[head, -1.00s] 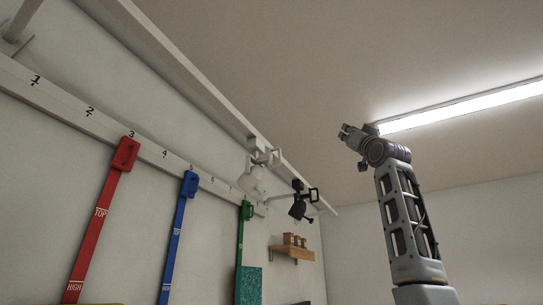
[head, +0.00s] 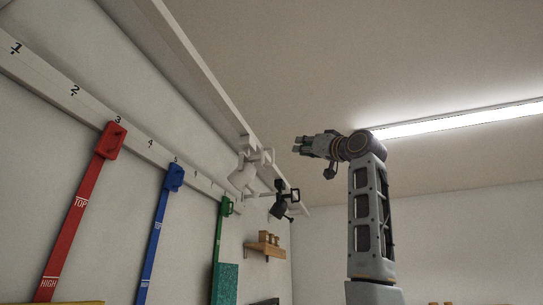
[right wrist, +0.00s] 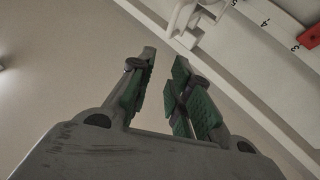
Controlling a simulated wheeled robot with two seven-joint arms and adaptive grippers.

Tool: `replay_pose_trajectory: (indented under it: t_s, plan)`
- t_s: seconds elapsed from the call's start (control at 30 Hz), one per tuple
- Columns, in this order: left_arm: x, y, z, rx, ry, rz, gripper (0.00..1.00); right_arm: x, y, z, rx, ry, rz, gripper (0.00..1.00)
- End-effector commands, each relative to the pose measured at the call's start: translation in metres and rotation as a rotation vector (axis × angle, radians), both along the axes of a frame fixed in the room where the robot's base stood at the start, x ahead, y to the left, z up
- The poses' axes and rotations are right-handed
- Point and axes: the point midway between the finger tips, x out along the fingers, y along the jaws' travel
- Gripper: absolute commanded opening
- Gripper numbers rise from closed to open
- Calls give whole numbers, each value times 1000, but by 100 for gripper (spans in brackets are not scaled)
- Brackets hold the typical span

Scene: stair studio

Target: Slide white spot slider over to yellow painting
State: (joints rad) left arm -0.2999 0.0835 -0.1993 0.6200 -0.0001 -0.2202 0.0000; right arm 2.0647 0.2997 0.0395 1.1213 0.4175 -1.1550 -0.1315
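The white spot slider (head: 246,172) hangs on the pale ceiling-side rail (head: 205,82), left of a black spot (head: 285,200). Part of the white spot also shows at the top of the right wrist view (right wrist: 186,18). My right gripper (head: 297,146) is raised to the right of the white spot in the head view, pointing left and apart from it. Its green-padded fingers (right wrist: 160,85) are open with nothing between them. A yellow edge (head: 70,303) shows at the bottom left; I cannot tell whether it is the yellow painting. My left gripper is out of view.
A numbered wall rail (head: 98,109) carries red (head: 76,217), blue (head: 161,225) and green (head: 220,237) hanging straps. A wooden shelf (head: 264,250) with small blocks is on the wall. A ceiling lamp (head: 460,118) glows at the right. Open air lies between gripper and rail.

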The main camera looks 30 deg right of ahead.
Motion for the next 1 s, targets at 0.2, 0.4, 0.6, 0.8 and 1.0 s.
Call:
replay_pose_trajectory:
  t_s: [0.2,0.4,0.6,0.8,1.0]
  plan:
    - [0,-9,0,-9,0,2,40,9,7,-18,-38,87,15,19]
    - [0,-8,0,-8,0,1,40,11,8,-23,-61,110,9,19]
    - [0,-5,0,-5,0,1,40,11,8,-23,-61,110,9,19]
    - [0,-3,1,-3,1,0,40,13,8,-22,-60,110,9,19]
    - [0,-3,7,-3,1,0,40,23,9,-17,-60,111,10,19]
